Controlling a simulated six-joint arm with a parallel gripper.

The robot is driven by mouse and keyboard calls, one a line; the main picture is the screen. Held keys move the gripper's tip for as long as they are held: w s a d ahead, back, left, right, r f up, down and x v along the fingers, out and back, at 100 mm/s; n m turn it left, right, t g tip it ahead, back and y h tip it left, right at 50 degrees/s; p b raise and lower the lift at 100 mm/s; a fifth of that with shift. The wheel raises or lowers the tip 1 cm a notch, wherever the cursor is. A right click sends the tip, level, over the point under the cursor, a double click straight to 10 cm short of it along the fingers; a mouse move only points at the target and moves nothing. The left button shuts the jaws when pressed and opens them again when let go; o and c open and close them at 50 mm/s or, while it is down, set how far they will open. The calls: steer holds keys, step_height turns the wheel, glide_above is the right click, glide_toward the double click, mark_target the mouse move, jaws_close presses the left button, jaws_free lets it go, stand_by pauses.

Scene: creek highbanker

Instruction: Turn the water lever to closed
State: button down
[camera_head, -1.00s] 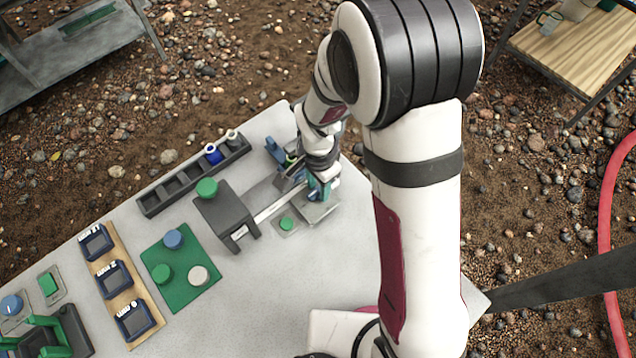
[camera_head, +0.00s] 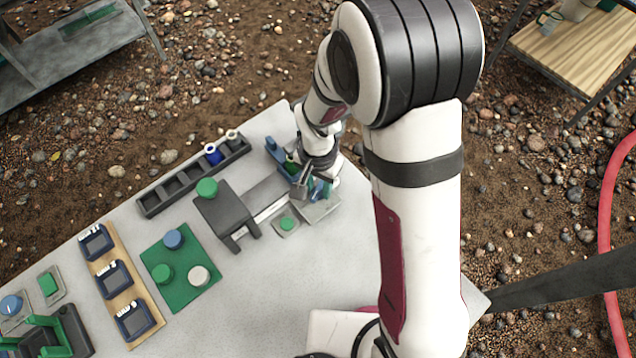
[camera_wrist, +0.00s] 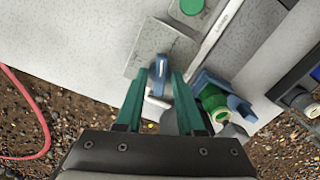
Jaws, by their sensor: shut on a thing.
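The water lever (camera_wrist: 158,66) is a slim blue-grey handle on a light grey square plate (camera_wrist: 152,45), which also shows in the head view (camera_head: 318,212). My gripper (camera_wrist: 159,80) has teal fingers, one on each side of the lever, and is shut on it. In the head view my gripper (camera_head: 312,187) is low over the plate at the table's far right corner. It hides most of the lever there.
Beside the plate are a small green button (camera_head: 287,223), a dark grey block (camera_head: 225,212) with a channel, and a blue clamp-like part with a green cylinder (camera_wrist: 214,102). A dark slotted rack (camera_head: 180,185) lies behind.

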steer(key=shift+n, duration=0.8)
steer(key=n, duration=0.5)
steer(key=shift+n, duration=0.6)
steer(key=n, duration=0.5)
steer(key=shift+n, duration=0.4)
steer(key=c, duration=0.9)
jaws_free()
